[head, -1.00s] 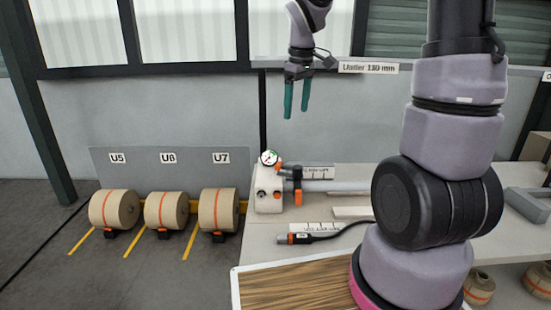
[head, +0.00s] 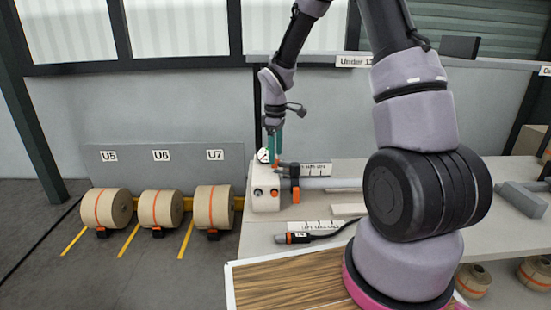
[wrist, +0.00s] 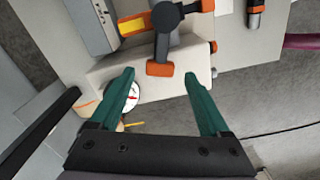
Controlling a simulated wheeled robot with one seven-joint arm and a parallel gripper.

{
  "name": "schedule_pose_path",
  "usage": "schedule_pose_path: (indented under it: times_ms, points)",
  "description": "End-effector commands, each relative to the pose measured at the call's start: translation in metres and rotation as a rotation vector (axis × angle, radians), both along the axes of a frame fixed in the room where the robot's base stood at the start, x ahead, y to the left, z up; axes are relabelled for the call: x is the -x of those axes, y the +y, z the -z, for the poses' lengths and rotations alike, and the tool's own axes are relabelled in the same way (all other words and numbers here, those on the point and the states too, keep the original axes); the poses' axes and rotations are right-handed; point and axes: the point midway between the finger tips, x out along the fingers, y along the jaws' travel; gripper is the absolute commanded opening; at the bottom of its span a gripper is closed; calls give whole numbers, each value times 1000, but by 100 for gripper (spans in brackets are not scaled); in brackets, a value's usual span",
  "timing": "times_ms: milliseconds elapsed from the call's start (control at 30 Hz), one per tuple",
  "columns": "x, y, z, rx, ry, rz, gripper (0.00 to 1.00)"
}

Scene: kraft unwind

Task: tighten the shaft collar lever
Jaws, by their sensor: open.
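The shaft collar (head: 295,184), dark with orange parts, sits on the grey shaft beside the white block (head: 265,200). In the wrist view the collar lever (wrist: 160,68) shows as a dark arm with a wide orange end, running from a round dark hub (wrist: 165,17). My gripper (head: 272,156) points down over the block and collar. In the wrist view its green fingers (wrist: 160,77) are spread, one on each side of the lever's orange end in the picture. Nothing is held. Whether the fingertips are level with the lever or above it I cannot tell.
A round dial gauge (wrist: 131,96) stands on the block, close to the left finger in the wrist view. A corded tool (head: 295,238) lies on the table in front. Several brown rolls (head: 160,209) stand at left.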

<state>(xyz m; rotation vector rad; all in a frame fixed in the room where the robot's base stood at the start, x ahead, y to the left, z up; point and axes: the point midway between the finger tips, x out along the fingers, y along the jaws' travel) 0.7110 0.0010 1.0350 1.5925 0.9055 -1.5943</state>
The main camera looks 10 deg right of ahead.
Motion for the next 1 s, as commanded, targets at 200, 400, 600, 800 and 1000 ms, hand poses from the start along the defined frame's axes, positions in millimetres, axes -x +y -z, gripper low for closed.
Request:
schedule_pose_path:
  times_ms: [200,400,600,800,1000]
  points:
    - [0,0,21,0,0,0,80]
    - [0,0,24,1,-1,0,80]
    - [0,0,24,1,-1,0,49]
    - [0,0,23,0,-1,0,0]
    - [0,0,23,0,-1,1,0]
